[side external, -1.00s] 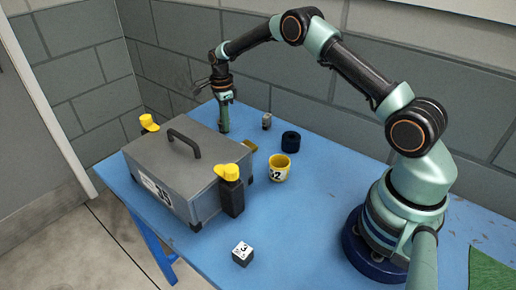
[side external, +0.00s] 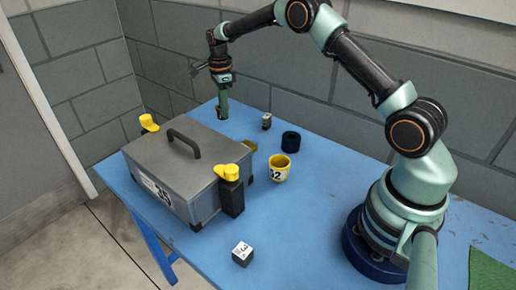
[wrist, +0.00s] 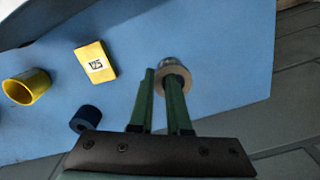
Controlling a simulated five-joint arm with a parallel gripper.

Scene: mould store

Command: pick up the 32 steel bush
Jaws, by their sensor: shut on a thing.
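My gripper (side external: 223,104) points down behind the metal case, a little above the blue table. Its two green fingers show in the wrist view (wrist: 160,76) and are shut on a small round piece at their tips. This piece, which I take for the steel bush (wrist: 184,74), has a tan ring and a grey metallic end. In the side view only a little of it shows at the fingertips. No number on it can be read. A yellow ring-shaped piece (side external: 279,172) with a label ending in 2 stands apart on the table.
The grey case (side external: 185,170) with handle and yellow-topped latches fills the left of the table.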

